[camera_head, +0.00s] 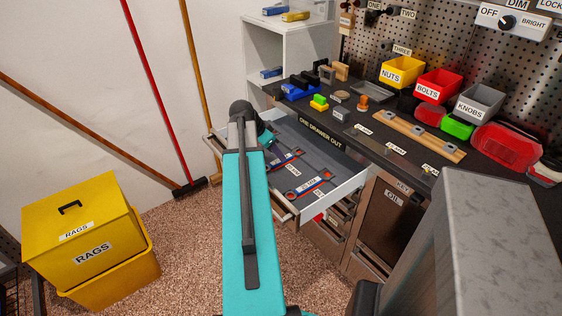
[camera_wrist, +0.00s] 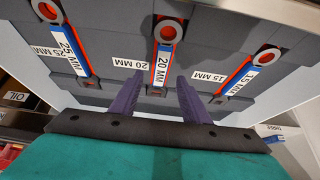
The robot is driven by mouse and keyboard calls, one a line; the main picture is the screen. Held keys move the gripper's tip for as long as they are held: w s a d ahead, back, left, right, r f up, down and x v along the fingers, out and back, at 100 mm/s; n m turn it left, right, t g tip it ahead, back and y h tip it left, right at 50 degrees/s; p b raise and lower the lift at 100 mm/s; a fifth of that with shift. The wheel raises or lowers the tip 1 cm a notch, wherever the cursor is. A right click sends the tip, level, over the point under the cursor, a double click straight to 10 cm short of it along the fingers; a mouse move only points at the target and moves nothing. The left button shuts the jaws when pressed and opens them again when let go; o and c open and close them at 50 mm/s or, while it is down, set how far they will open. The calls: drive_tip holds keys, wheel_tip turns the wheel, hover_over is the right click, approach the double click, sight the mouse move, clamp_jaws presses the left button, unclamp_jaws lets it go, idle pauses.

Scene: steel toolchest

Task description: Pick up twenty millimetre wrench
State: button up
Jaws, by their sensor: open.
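The twenty millimetre wrench (camera_wrist: 161,66) lies in a grey foam slot with a red-orange edge, in the middle of the wrist view. It has a round ring head, a blue shaft and a 20 MM label (camera_wrist: 130,64) beside it. My gripper (camera_wrist: 159,79) has purple fingers, open and empty, one to each side of the wrench's lower part in the picture. I cannot tell the gap in height. The 25 mm wrench (camera_wrist: 70,45) lies to the left and the 15 mm wrench (camera_wrist: 246,74) to the right.
The wrenches lie in an open drawer (camera_head: 346,188) below the dark worktop (camera_head: 365,137). Yellow, red and grey bins stand on the worktop, with the nuts bin (camera_head: 401,72) at the left. A yellow rags bin (camera_head: 90,240) stands on the floor at left.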

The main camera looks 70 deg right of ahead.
sight(279, 161)
drive_tip(key=p+x, duration=0.1)
drive_tip(key=x, duration=0.2)
drive_tip(key=shift+s+d, duration=0.1)
drive_tip(key=shift+s+d+f, duration=0.15)
drive_tip(key=shift+d+f, duration=0.05)
drive_tip(key=shift+f, duration=0.35)
drive_tip(key=shift+f, duration=0.1)
idle(0.4)
clamp_jaws()
drive_tip(key=shift+r, duration=0.2)
wheel_tip(279, 161, up, 10)
drive_tip(key=b, duration=0.1)
idle(0.7)
drive_tip(key=shift+f, duration=0.1)
idle(0.5)
